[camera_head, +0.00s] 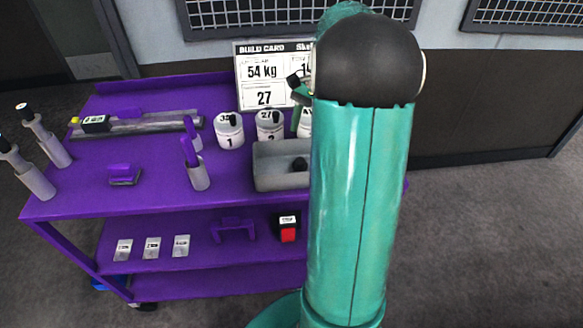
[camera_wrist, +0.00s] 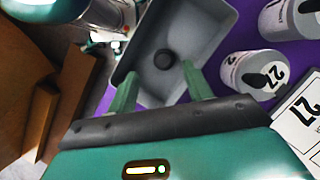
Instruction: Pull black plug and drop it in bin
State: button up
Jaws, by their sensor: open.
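A black plug (camera_wrist: 165,58) lies in the grey bin (camera_wrist: 200,50), near the middle of its floor. In the head view the plug (camera_head: 300,163) shows in the bin (camera_head: 262,176) beside my arm. My gripper (camera_wrist: 158,69) is open and empty above the bin, its two green fingers apart. Casting 1 (camera_head: 229,139) and casting 2 (camera_head: 266,134) stand behind the bin, each with a black piece on top. A third casting (camera_head: 305,125) is mostly hidden by my arm. A casting marked 27 (camera_wrist: 240,72) stands beside the bin in the wrist view.
The bin stands on a purple cart (camera_head: 150,190). A build card (camera_head: 262,88) stands at the back. My arm hides the cart's right side.

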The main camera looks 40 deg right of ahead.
jog(key=v, duration=0.9)
jog(key=shift+r, duration=0.1)
jog(key=s+a+r+n+t+h, duration=0.1)
jog(key=a+r+n+h, duration=0.15)
jog(key=a, duration=0.55)
jog(key=s+a+r+n+t+h, duration=0.1)
jog(key=a+n, duration=0.3)
jog(key=a, duration=0.5)
jog(key=s+a+f+n+t, duration=0.2)
jog(key=s+a+n, duration=0.2)
jog(key=a, duration=0.3)
jog(key=s+a+f+n+t, duration=0.2)
jog(key=s+a+n, duration=0.3)
jog(key=a, duration=0.3)
jog(key=shift+s+a+f+h, duration=0.25)
jog(key=shift+s+h, duration=0.05)
jog(key=shift+h, duration=0.15)
